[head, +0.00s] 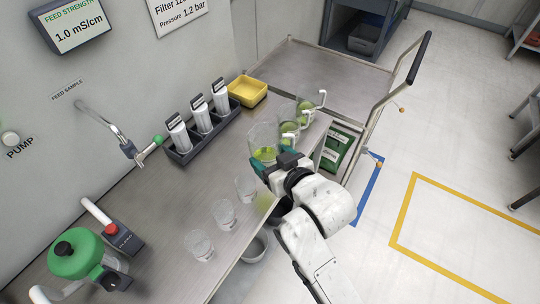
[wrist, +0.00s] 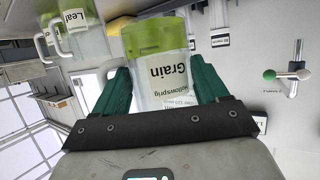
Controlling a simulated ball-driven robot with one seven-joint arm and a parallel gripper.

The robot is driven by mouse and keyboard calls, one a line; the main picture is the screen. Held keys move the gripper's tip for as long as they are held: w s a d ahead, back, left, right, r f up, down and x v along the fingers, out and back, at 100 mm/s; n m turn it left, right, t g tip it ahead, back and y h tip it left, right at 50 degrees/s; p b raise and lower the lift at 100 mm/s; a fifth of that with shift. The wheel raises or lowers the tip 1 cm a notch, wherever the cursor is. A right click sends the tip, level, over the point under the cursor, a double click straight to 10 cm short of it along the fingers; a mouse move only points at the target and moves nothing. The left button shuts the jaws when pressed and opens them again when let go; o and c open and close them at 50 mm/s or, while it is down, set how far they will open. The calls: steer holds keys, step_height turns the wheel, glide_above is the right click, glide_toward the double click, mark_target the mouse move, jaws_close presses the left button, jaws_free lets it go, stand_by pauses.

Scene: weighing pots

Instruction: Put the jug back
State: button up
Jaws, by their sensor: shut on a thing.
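My gripper (head: 273,162) is shut on a clear jug (head: 262,137) with green liquid in it, over the right edge area of the bench. In the wrist view the jug (wrist: 160,45) has a white label reading "Grain" and sits between the two green fingers (wrist: 163,85). The head view does not show clearly whether its base touches the bench. Two similar jugs with handles, a nearer one (head: 289,132) and a farther one (head: 304,112), stand just beyond it. In the wrist view a jug labelled "Leaf" (wrist: 85,38) shows beside it.
Three clear cups (head: 245,188) (head: 224,213) (head: 199,245) stand in a row along the bench (head: 165,215). A dark rack of white bottles (head: 201,120), a yellow tray (head: 247,90), a tap (head: 125,145) and a green-topped device (head: 75,253) line the wall side. A trolley (head: 330,72) stands beyond the bench.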

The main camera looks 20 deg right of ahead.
steer(key=w+d+f, duration=0.1)
steer(key=w+f, duration=0.1)
steer(key=w+d+f, duration=0.1)
steer(key=w+f, duration=0.1)
steer(key=w, duration=0.1)
steer(key=w+d+f, duration=0.1)
steer(key=w+f, duration=0.1)
steer(key=f, duration=0.1)
steer(key=shift+w, duration=0.2)
steer(key=shift+f, duration=1.7)
steer(key=shift+f, duration=0.15)
steer(key=o, duration=1.2)
steer(key=shift+r+p, duration=0.2)
steer(key=shift+p, duration=0.1)
steer(key=v, duration=1.2)
steer(key=shift+b, duration=0.35)
